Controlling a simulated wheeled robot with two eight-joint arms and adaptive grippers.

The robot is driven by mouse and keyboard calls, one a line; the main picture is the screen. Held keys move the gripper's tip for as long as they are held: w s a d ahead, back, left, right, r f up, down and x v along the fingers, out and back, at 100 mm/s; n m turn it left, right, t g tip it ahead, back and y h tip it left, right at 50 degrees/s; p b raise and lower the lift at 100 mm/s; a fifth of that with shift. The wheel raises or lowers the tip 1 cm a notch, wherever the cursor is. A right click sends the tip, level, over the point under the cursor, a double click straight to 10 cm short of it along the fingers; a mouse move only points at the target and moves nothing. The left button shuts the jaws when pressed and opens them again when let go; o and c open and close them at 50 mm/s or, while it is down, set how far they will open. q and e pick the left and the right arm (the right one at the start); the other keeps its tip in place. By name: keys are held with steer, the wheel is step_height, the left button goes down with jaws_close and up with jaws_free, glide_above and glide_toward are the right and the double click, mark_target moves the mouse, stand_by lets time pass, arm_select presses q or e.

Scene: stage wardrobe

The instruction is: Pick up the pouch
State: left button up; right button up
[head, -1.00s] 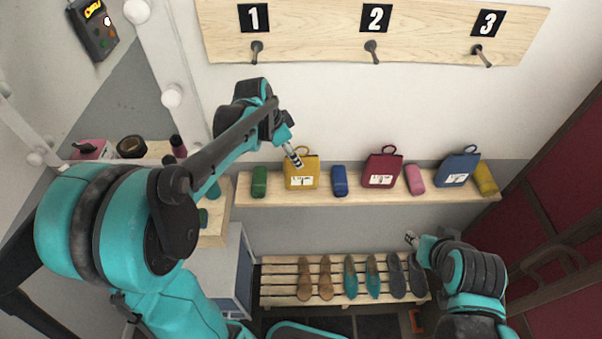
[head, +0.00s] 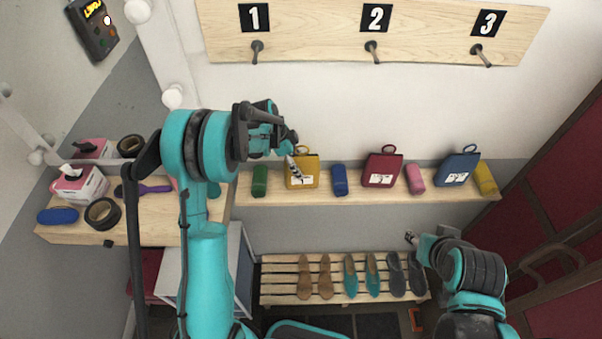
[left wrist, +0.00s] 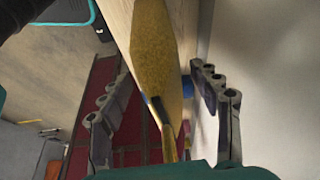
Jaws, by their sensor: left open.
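Several pouches with loops and white labels stand on the wall shelf: a yellow pouch (head: 309,170), a red pouch (head: 382,168) and a blue pouch (head: 456,168). My left gripper (head: 294,168) is at the yellow pouch, in front of its left part. In the left wrist view the yellow pouch (left wrist: 156,48) lies between the two spread fingers of my left gripper (left wrist: 160,85), with a gap on each side. My right gripper (head: 411,238) is low, above the shoe rack's right end; its fingers are too small to read.
Numbered hooks (head: 372,50) are above. A shoe rack (head: 280,282) is below. A cluttered side table (head: 150,215) is at left.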

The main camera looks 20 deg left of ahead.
mark_target(297, 153)
arm_select(q)
steer(key=shift+w+d+f, duration=0.15)
steer(key=shift+d+f, duration=0.15)
steer(key=shift+f, duration=0.35)
steer(key=c, duration=1.3)
steer(key=shift+c, duration=0.2)
steer(key=shift+r, duration=0.1)
steer(key=shift+r, duration=0.65)
step_height(297, 153, up, 3)
steer(key=s+d+r, duration=0.5)
steer(key=d+r, duration=0.1)
steer(key=d, duration=0.4)
steer(key=shift+s+r+b, duration=0.3)
steer(key=shift+s, duration=0.1)
